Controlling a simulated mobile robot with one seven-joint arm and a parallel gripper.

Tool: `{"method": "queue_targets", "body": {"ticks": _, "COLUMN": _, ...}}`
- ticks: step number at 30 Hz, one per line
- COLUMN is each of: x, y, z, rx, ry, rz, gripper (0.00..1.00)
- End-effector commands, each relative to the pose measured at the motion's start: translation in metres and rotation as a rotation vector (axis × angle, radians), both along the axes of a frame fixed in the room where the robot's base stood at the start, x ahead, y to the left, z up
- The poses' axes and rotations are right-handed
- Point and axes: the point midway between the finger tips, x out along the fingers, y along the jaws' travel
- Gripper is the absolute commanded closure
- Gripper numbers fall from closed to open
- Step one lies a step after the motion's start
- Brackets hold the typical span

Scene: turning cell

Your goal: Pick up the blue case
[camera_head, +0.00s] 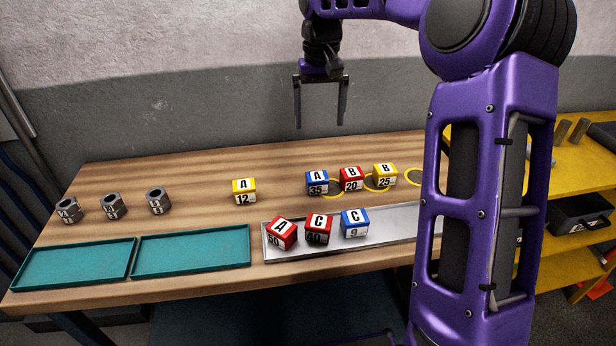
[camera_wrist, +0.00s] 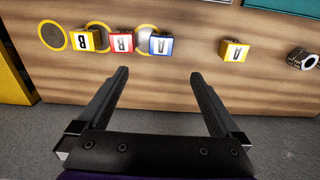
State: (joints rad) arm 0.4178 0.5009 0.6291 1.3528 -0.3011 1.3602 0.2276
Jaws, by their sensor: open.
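Two blue cases show in the head view. One blue case (camera_head: 317,182), marked A 35, stands on the wooden table in the back row, left of a red case (camera_head: 351,179) marked B 20. The other blue case (camera_head: 355,222), marked C 9, is in the grey tray (camera_head: 400,222) at the right end of its row. My gripper (camera_head: 321,122) is open and empty, above the back of the table. In the wrist view the fingers (camera_wrist: 157,75) point toward the blue A case (camera_wrist: 161,45), apart from it.
A yellow case (camera_head: 385,175) marked B and a yellow case (camera_head: 244,191) marked A stand on the table. Red cases (camera_head: 281,232) share the tray. Metal nuts (camera_head: 114,206) stand at left behind teal trays (camera_head: 191,252). A yellow shelf (camera_head: 588,185) is at right.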

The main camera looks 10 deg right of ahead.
Motion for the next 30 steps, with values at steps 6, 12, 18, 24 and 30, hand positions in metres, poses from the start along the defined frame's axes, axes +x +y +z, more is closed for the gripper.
{"method": "queue_targets", "body": {"ticks": 6, "x": -0.006, "y": -0.005, "z": -0.02, "rx": 0.005, "ry": 0.028, "rz": 0.018, "gripper": 0.0}}
{"method": "queue_targets", "body": {"ticks": 12, "x": -0.005, "y": -0.005, "z": -0.064, "rx": 0.006, "ry": 0.027, "rz": 0.016, "gripper": 0.0}}
{"method": "queue_targets", "body": {"ticks": 18, "x": -0.005, "y": -0.004, "z": -0.104, "rx": 0.006, "ry": 0.026, "rz": 0.016, "gripper": 0.0}}
{"method": "queue_targets", "body": {"ticks": 24, "x": -0.004, "y": -0.004, "z": -0.122, "rx": 0.006, "ry": 0.022, "rz": 0.015, "gripper": 0.0}}
{"method": "queue_targets", "body": {"ticks": 30, "x": -0.001, "y": -0.001, "z": -0.142, "rx": 0.007, "ry": 0.025, "rz": 0.016, "gripper": 0.0}}
